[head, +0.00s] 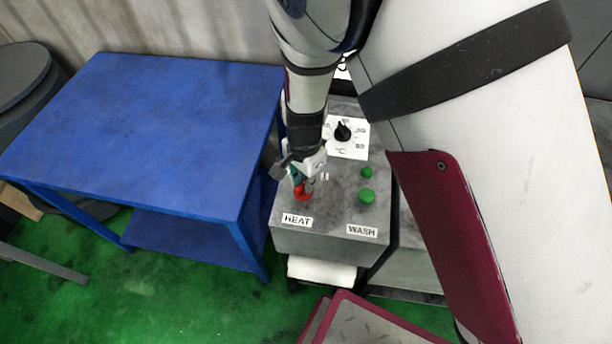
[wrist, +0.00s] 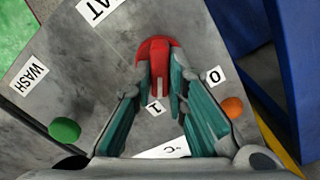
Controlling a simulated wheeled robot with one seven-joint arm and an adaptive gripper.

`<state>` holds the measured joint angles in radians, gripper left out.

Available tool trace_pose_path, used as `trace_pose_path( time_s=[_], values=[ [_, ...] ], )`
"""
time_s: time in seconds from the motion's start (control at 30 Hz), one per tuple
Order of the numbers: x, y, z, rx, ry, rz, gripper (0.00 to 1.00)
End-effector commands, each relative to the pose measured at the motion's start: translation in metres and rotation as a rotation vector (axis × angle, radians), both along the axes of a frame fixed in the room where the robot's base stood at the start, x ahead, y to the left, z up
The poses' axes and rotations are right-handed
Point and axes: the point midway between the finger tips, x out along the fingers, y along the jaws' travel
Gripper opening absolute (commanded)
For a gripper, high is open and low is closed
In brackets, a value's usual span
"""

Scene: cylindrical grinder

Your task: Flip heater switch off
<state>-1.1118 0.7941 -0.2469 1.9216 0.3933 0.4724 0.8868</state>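The red heater switch (head: 302,191) is on the sloping grey control box, just above the HEAT label (head: 297,220). In the wrist view the switch (wrist: 158,50) has a red bar handle, which points toward the "1" label (wrist: 154,107). The "0" label (wrist: 215,75) is off to the right. My gripper (head: 300,184) is down at the switch. In the wrist view my gripper's (wrist: 163,72) fingertips lie on both sides of the handle, very close to it. I cannot tell whether both press on it. The fingers hide part of the switch.
A green button (head: 367,196) and a smaller green lamp (head: 367,173) sit right of the switch, by the WASH label (head: 362,231). A black temperature dial (head: 343,132) is behind. An orange lamp (wrist: 233,107) is near my right finger. A blue table (head: 150,120) stands close left.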

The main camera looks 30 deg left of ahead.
Motion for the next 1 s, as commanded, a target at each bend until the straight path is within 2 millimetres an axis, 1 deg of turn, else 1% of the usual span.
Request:
trace_pose_path(
  time_s=[0.33, 0.53, 0.77, 1.0],
  values=[
    [0.0002, -0.0002, 0.0002, 0.0, 0.0, 0.011, 0.0],
    [0.0002, 0.0, 0.0004, 0.0, 0.001, 0.077, 0.0],
    [0.0006, 0.0005, 0.0004, 0.0, 0.001, 0.243, 0.0],
    [0.0007, 0.0013, 0.0001, -0.001, 0.001, 0.469, 0.0]
  ],
)
